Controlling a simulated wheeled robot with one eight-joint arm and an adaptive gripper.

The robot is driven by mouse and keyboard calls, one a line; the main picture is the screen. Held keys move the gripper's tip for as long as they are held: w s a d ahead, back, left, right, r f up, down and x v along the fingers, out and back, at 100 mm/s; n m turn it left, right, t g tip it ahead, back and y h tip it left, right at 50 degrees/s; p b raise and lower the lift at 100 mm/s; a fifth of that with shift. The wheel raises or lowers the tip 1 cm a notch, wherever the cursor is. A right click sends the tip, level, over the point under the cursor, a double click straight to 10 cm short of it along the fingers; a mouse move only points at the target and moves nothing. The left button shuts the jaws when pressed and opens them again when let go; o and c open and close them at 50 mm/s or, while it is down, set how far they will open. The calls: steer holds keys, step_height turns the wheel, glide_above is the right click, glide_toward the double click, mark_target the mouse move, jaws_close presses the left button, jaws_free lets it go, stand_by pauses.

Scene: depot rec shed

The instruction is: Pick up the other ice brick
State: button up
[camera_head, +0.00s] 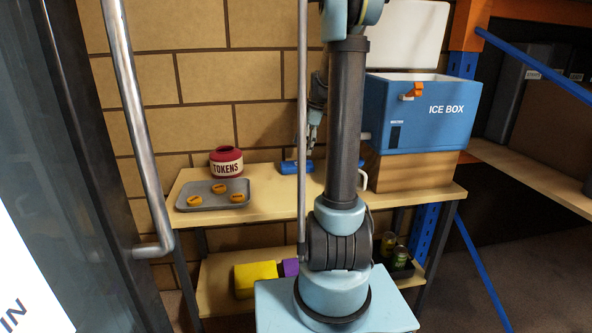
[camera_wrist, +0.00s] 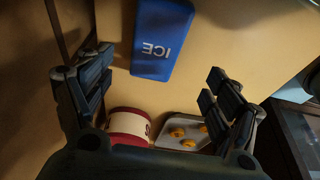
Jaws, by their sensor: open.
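A blue ice brick (camera_wrist: 162,38) marked ICE lies flat on the wooden table, beyond and between my fingertips in the wrist view. In the head view the same blue brick (camera_head: 290,167) shows partly behind my arm on the table. My gripper (camera_wrist: 158,90) is open and empty, its two fingers wide apart. In the head view my gripper (camera_head: 305,150) hangs just above the brick, partly hidden by a vertical bar and my arm. No other ice brick is visible; the inside of the ice box is hidden.
A red tokens pot (camera_head: 227,168) and a grey tray (camera_head: 188,201) with orange tokens sit left. Yellow and purple items (camera_head: 255,277) lie on the lower shelf. A door handle (camera_head: 142,130) stands near left.

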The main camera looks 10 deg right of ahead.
mark_target(297, 163)
steer(key=shift+w+d+x, duration=0.1)
steer(key=shift+w+x, duration=0.1)
steer(key=shift+x, duration=1.6)
steer(key=shift+w+d+x, duration=0.1)
steer(key=shift+w+x, duration=0.1)
steer(key=shift+x, duration=1.6)
steer(key=c, duration=1.4)
